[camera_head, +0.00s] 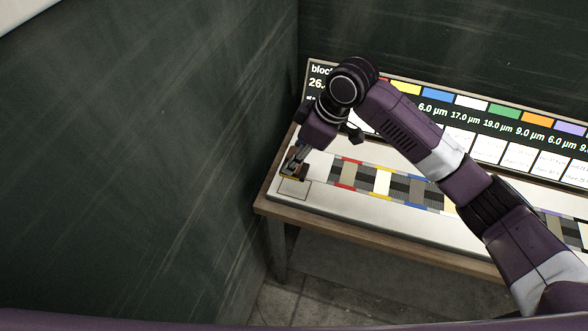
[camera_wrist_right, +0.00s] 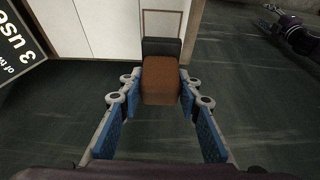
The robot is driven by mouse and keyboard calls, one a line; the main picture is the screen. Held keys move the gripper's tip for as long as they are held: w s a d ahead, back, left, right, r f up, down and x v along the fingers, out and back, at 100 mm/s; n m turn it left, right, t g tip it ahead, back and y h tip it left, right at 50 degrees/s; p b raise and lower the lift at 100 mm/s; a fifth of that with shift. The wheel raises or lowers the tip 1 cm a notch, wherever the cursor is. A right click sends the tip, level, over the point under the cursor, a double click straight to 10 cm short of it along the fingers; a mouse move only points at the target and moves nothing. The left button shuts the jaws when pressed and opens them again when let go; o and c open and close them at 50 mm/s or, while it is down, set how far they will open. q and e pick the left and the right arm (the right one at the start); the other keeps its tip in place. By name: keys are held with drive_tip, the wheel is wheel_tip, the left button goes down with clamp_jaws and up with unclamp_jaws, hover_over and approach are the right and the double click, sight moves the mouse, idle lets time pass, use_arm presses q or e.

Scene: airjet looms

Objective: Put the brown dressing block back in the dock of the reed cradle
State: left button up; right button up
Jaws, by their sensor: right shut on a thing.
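The brown dressing block (camera_wrist_right: 160,80) sits between the finger pads of my right gripper (camera_wrist_right: 158,108) in the right wrist view, with a dark grey piece (camera_wrist_right: 160,47) at its far end. In the head view my right gripper (camera_head: 294,166) is at the left end of the pale reed cradle (camera_head: 340,205), pointing down, and little of the block shows. A thin outlined rectangle (camera_head: 294,188), which looks like the dock, lies just in front of the gripper. Its outline also shows in the wrist view (camera_wrist_right: 162,12), beyond the block. I cannot tell whether the block touches the cradle.
A board with coloured tabs and micron figures (camera_head: 437,95) stands along the cradle's back. Striped reed strips (camera_head: 383,183) lie along the cradle, right of the gripper. A dark green wall (camera_head: 150,150) rises close on the left. The wooden table (camera_head: 380,238) carries the cradle.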

sight(295, 174)
wheel_tip(295, 174, down, 3)
drive_tip(key=shift+r, duration=0.2)
wheel_tip(295, 174, down, 4)
drive_tip(key=shift+r+p, duration=0.25)
drive_tip(key=shift+p, duration=0.3)
use_arm(q)
drive_tip(key=shift+s+a+r, duration=0.1)
drive_tip(key=shift+a+r, duration=0.35)
drive_tip(key=shift+r, duration=0.2)
use_arm(e)
drive_tip(key=shift+f, duration=0.2)
drive_tip(key=shift+f, duration=0.1)
drive_tip(key=o, duration=1.3)
use_arm(q)
drive_tip(key=shift+s+d, duration=0.1)
use_arm(e)
drive_tip(key=shift+o, duration=0.2)
use_arm(q)
wheel_tip(295, 174, down, 2)
drive_tip(key=shift+f+b, duration=0.1)
drive_tip(key=shift+b, duration=1)
use_arm(e)
drive_tip(key=v, duration=1.2)
